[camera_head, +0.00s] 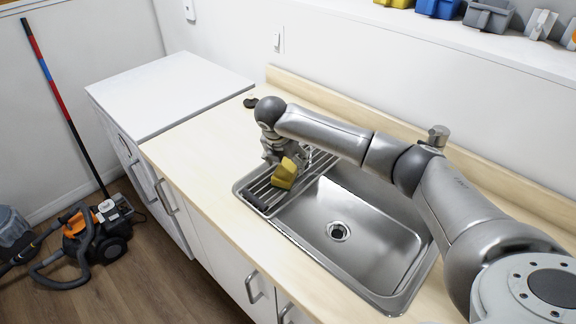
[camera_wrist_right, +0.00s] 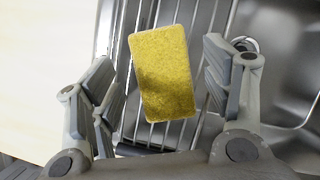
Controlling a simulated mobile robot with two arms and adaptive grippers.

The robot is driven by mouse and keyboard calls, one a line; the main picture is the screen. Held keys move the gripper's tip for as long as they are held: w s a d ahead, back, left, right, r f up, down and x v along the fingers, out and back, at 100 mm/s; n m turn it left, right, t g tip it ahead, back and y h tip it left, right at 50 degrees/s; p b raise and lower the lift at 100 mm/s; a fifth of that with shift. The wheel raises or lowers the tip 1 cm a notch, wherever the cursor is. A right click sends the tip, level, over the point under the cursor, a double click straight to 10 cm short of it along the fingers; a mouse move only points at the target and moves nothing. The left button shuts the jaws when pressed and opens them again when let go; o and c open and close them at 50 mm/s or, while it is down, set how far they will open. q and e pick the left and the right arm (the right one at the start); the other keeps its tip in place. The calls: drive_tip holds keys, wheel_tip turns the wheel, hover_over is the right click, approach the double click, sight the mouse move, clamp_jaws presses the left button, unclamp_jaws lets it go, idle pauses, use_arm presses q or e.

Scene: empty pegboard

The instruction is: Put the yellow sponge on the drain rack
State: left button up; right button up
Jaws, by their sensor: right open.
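The yellow sponge (camera_head: 285,174) is at the drain rack (camera_head: 262,189), on the left side of the sink. In the right wrist view the sponge (camera_wrist_right: 162,74) shows between the two open fingers, with a gap on each side, and the rack bars (camera_wrist_right: 205,130) run behind it. I cannot tell whether it touches the bars. My right gripper (camera_head: 282,160) is over the rack, pointing down, with its fingers apart in the wrist view (camera_wrist_right: 165,90). My left gripper is not in view.
The steel sink basin (camera_head: 350,225) with its drain lies right of the rack. A dark object (camera_head: 254,201) lies at the rack's front edge. Wooden counter (camera_head: 195,140) is clear to the left. A shelf (camera_head: 470,50) holds several items. A vacuum cleaner (camera_head: 95,235) stands on the floor.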

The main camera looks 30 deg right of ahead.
sight(282, 176)
drive_tip(key=b+v, duration=0.1)
drive_tip(key=v, duration=0.7)
drive_tip(key=shift+r, duration=0.3)
drive_tip(key=shift+s+a, duration=0.1)
